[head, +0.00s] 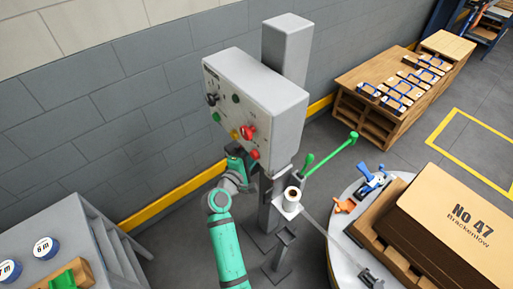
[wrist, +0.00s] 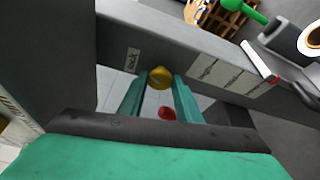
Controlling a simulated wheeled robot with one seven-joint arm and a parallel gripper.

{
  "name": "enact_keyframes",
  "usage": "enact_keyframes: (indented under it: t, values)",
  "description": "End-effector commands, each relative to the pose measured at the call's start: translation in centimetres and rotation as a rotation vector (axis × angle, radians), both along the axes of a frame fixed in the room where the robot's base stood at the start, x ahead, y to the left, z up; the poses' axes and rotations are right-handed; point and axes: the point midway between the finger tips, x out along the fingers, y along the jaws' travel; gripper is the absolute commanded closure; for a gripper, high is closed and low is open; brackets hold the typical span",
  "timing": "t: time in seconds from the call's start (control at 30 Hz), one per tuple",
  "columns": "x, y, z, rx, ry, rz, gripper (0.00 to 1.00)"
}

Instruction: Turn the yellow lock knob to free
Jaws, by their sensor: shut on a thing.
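The yellow lock knob (wrist: 160,77) sits between my fingertips in the wrist view, beside a small white label. It also shows low on the face of the grey control box (head: 262,92) in the head view, as a small yellow spot (head: 234,134). My gripper (wrist: 161,82) has its two teal fingers on either side of the knob and is shut on it. In the head view my gripper (head: 237,152) reaches up to the box's lower edge. The knob's pointer direction cannot be made out.
A green-handled lever (head: 342,146) and a white roll (head: 292,194) stand to the right. A round table (head: 340,245) bears a cardboard box (head: 455,225).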

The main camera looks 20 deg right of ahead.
Motion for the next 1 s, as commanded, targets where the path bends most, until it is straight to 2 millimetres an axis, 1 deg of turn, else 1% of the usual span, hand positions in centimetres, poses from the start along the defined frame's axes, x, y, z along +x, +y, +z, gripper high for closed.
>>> enact_keyframes:
  t: [0.1, 1.0]
  values:
    - [-0.13, -0.11, -0.29, 0.036, -0.099, -0.002, 0.92]
    - [0.1, -0.01, -0.83, 0.314, -0.873, -0.004, 0.92]
